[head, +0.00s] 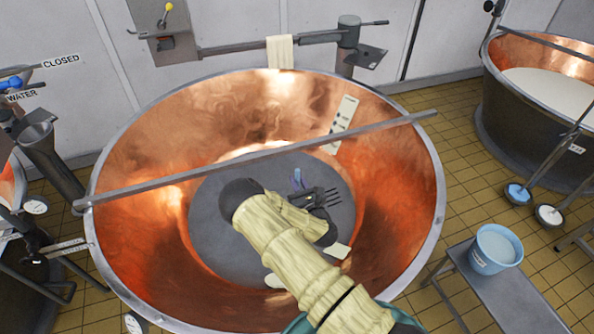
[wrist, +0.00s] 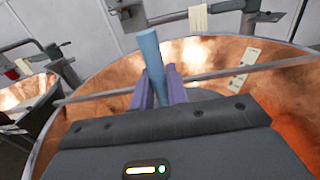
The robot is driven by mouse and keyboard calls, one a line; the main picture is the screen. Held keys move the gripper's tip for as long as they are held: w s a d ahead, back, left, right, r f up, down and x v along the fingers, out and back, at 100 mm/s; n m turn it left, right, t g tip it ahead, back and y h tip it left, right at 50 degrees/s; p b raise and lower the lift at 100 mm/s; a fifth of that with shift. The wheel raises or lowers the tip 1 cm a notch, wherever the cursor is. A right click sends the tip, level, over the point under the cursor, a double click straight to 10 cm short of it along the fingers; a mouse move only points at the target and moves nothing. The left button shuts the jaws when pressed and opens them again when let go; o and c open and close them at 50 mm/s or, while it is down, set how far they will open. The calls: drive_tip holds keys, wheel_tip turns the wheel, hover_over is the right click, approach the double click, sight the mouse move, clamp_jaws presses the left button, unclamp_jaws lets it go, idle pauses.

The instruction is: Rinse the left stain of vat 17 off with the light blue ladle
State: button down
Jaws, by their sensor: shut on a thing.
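A large copper vat (head: 415,215) with a grey bottom fills the middle of the head view; I cannot read a number 17 on it. My gripper (head: 308,188) is over the inside of the vat, below its cross bar. In the wrist view its purple fingers (wrist: 158,90) are shut on the light blue ladle's handle (wrist: 151,55), which stands nearly upright. The ladle's bowl is hidden. A pale patch (head: 276,282) shows low in the vat left of my arm, and another (head: 338,250) right of it. I cannot tell whether these are stains.
A metal bar (head: 380,125) crosses the vat. A light blue bucket (head: 495,250) stands on a grey bench at the right. A second vat (head: 530,125) holds white liquid. Blue (head: 517,194) and white (head: 549,215) round-ended tools stand near it.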

drive_tip(key=shift+a, duration=0.25)
drive_tip(key=s+a+f+n+b, duration=0.4)
drive_tip(key=a+f+n+b, duration=0.5)
drive_tip(key=a+f+b, duration=0.5)
drive_tip(key=s+a+f+n+b, duration=0.4)
drive_tip(key=a+f+n+b, duration=0.6)
drive_tip(key=a+f+b, duration=0.4)
drive_tip(key=shift+a+f+h+b, duration=0.35)
drive_tip(key=shift+f+b, duration=0.3)
drive_tip(key=shift+b, duration=0.45)
idle(1.1)
idle(0.7)
